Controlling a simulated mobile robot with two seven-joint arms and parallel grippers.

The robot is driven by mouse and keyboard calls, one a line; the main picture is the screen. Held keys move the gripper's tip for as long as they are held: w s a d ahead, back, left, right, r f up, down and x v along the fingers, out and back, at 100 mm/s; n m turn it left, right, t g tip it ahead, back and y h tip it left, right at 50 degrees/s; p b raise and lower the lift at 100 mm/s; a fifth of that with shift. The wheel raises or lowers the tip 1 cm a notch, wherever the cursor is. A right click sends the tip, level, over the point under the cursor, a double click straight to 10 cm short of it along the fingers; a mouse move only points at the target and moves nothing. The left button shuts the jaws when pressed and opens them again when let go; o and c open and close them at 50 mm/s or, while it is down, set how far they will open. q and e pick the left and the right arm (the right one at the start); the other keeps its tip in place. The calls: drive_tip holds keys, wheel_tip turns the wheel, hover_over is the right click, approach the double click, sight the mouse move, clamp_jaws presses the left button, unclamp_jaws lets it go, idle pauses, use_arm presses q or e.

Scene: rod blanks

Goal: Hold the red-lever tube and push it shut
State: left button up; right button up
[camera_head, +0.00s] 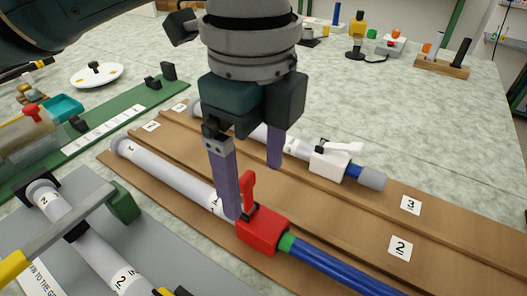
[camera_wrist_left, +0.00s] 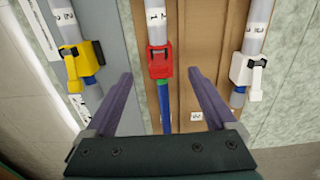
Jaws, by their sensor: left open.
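The red-lever tube is a white tube (camera_head: 170,174) with a red clamp block (camera_head: 262,230), a raised red lever (camera_head: 247,190), a green ring (camera_head: 286,244) and a blue rod (camera_head: 335,271) extending to the lower right. It lies along a wooden board near label 2. My left gripper (camera_head: 253,190) is open above it, its fingers pointing down; the near finger hides part of the tube beside the clamp. In the left wrist view, the red clamp (camera_wrist_left: 160,62) and blue rod (camera_wrist_left: 164,105) lie between the spread fingers (camera_wrist_left: 160,74), with nothing gripped. My right gripper is not in view.
A white-lever tube (camera_head: 331,164) lies parallel behind, near label 3 (camera_head: 410,205). A yellow-clamp tube (camera_wrist_left: 82,62) lies on a grey board at left. A green board (camera_head: 130,112) and small tools sit farther back. The marble top right of the boards is clear.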

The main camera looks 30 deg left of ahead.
sight(257, 218)
use_arm(q)
wheel_tip(257, 218, down, 8)
drive_tip(key=shift+f, duration=0.25)
clamp_jaws()
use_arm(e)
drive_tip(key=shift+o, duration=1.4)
